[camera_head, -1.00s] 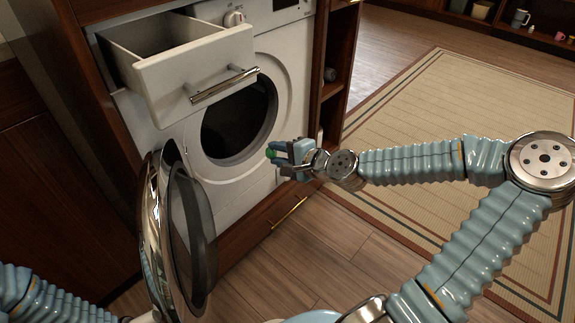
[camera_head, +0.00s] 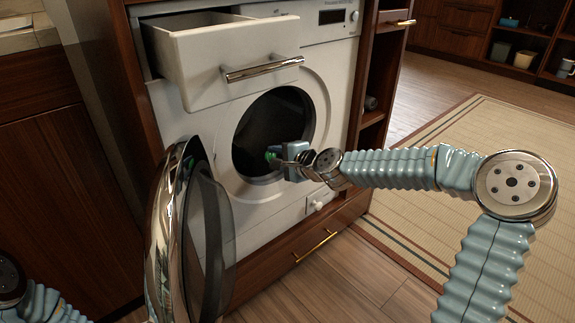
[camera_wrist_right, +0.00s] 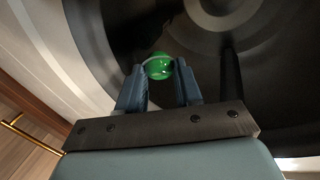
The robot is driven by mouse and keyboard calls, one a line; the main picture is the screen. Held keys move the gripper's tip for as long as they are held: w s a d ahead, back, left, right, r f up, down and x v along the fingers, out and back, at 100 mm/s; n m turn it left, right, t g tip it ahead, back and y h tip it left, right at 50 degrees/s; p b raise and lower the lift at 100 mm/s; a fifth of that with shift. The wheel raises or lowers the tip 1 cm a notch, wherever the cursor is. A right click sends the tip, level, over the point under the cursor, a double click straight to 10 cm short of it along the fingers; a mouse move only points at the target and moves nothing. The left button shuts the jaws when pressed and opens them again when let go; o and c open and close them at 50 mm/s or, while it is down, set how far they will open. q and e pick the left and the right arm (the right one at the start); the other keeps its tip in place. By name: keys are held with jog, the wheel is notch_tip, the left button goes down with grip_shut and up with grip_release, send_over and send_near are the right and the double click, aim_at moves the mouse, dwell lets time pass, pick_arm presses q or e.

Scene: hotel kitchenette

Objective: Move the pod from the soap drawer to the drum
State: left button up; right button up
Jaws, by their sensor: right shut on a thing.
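The green pod (camera_head: 270,156) is held at the fingertips of my right gripper (camera_head: 279,158), which is shut on it. The right wrist view shows the round pod (camera_wrist_right: 158,66) between the two blue fingers of the right gripper (camera_wrist_right: 159,80), with the dark drum (camera_wrist_right: 220,70) beyond. In the head view the pod is in front of the drum opening (camera_head: 262,120); how deep it is cannot be told. The soap drawer (camera_head: 225,62) is pulled out above. My left gripper is not in view; only part of my left arm shows at the lower left.
The round washer door (camera_head: 165,225) stands open at the left of the opening. The open drawer overhangs the opening. A wooden shelf unit (camera_head: 372,119) borders the washer on the right. The floor (camera_head: 325,285) in front is clear.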

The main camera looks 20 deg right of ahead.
jog(key=shift+r+p+x, duration=0.15)
jog(key=shift+p+x, duration=0.05)
jog(key=shift+x, duration=0.75)
jog(key=shift+r+p+x, duration=0.2)
jog(key=shift+x, duration=0.8)
jog(key=shift+r+p+x, duration=0.15)
jog(key=shift+p+x, duration=0.05)
jog(key=shift+x, duration=0.75)
jog(key=shift+w, duration=0.2)
jog(key=o, duration=1.1)
